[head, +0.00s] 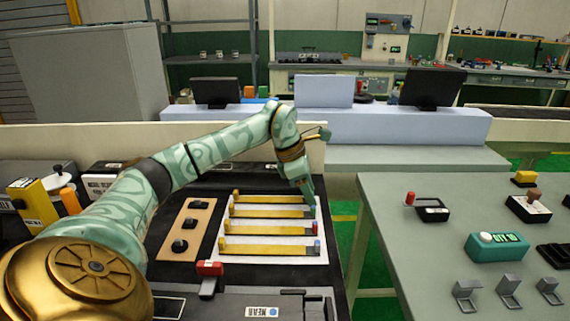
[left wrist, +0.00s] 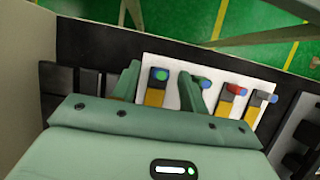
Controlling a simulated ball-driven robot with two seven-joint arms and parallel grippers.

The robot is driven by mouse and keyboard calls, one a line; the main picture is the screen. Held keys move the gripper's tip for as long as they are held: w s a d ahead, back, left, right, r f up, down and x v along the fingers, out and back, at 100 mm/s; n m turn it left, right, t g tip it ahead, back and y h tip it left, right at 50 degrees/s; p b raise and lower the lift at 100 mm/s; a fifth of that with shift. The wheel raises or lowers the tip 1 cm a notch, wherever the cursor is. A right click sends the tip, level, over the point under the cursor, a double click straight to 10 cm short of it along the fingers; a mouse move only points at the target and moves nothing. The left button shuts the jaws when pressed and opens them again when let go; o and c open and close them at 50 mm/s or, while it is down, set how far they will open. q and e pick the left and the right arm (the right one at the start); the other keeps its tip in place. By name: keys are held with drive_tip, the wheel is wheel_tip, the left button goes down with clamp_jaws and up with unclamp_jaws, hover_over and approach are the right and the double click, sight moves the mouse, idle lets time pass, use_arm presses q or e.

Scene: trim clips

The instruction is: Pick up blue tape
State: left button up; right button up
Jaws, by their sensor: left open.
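A white board (head: 225,256) carries several yellow strips with small coloured ends. My left gripper (head: 309,200) is open and points down over the board's far right side. In the left wrist view its fingers (left wrist: 160,88) are apart, with nothing visibly held. My right gripper is out of view.
A brown panel with black knobs (head: 187,205) lies left of the board. A red-topped clip (head: 210,268) stands in front. A low cream wall (head: 230,140) runs behind. A grey table (head: 400,250) with several devices stands to the right, across a green floor gap.

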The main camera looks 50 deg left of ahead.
use_arm(q)
drive_tip(key=shift+r, duration=0.15)
clamp_jaws()
